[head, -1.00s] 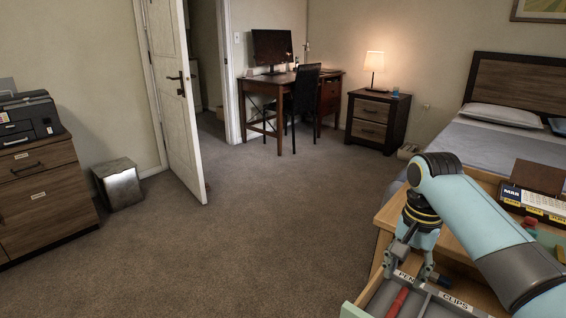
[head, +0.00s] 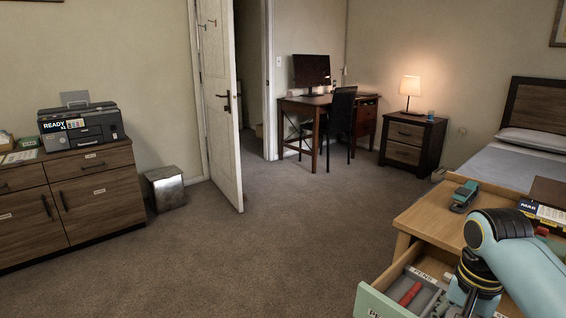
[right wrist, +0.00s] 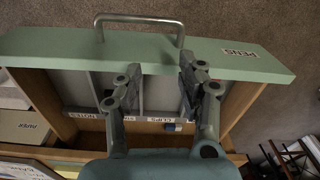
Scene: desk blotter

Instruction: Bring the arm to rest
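My right arm (head: 518,270) comes in from the right over the desk. Its gripper is mostly cut off by the bottom edge of the head view. In the right wrist view the right gripper (right wrist: 160,70) has its fingers apart with nothing between them, above the open drawer. The drawer (head: 378,303) has a pale green front with a metal handle (right wrist: 140,20) and grey dividers. A red pen or marker (head: 410,293) lies in the compartment labelled PENS. My left gripper is in neither view.
A teal stapler (head: 464,197) sits on the wooden desk (head: 428,218). A label box (head: 543,213) stands behind my arm. A bed (head: 510,163) lies beyond. The carpet (head: 270,250) to the left is clear up to a metal bin (head: 165,188) and cabinet (head: 95,190).

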